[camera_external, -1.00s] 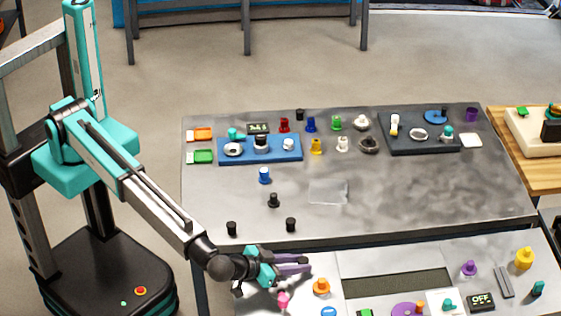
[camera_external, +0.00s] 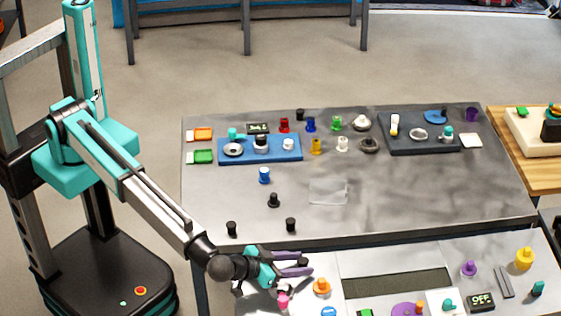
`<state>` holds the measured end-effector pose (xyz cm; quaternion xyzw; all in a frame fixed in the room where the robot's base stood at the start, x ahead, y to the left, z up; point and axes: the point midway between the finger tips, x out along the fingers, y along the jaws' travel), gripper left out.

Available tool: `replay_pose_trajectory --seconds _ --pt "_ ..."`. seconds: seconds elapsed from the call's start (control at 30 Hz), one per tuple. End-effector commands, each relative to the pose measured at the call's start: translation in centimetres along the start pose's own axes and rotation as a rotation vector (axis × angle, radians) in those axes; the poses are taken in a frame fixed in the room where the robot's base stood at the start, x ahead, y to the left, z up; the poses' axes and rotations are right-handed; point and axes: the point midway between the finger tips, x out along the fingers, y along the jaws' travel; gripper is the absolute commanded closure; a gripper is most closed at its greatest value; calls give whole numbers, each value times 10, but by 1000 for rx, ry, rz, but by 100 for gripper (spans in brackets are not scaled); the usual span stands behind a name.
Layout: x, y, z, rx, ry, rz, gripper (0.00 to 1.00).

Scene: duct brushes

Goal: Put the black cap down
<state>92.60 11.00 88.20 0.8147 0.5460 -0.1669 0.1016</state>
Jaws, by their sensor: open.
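My gripper (camera_external: 306,264) is over the white left part of the near bench, its purple fingers pointing right and spread apart. A small black cap (camera_external: 302,262) shows between the fingers, partly hidden by them; I cannot tell whether it touches either finger or rests on the surface. Similar black pieces stand on the grey table: one at its front left (camera_external: 232,228), one to the right of that (camera_external: 291,224), and one farther back (camera_external: 273,200).
An orange piece (camera_external: 322,286) and a pink piece (camera_external: 283,300) stand close to my gripper. A dark recessed strip (camera_external: 395,285) lies to the right. A clear square (camera_external: 328,191) lies on the grey table (camera_external: 430,205), whose right front is mostly bare.

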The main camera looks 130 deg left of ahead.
Motion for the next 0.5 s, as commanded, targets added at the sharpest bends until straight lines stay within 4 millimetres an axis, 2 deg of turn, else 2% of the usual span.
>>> replay_pose_trajectory --seconds 0.17,0.5 --pt "-17 0 0 -1 1 2 57" --pt "-71 0 0 -1 1 2 57"
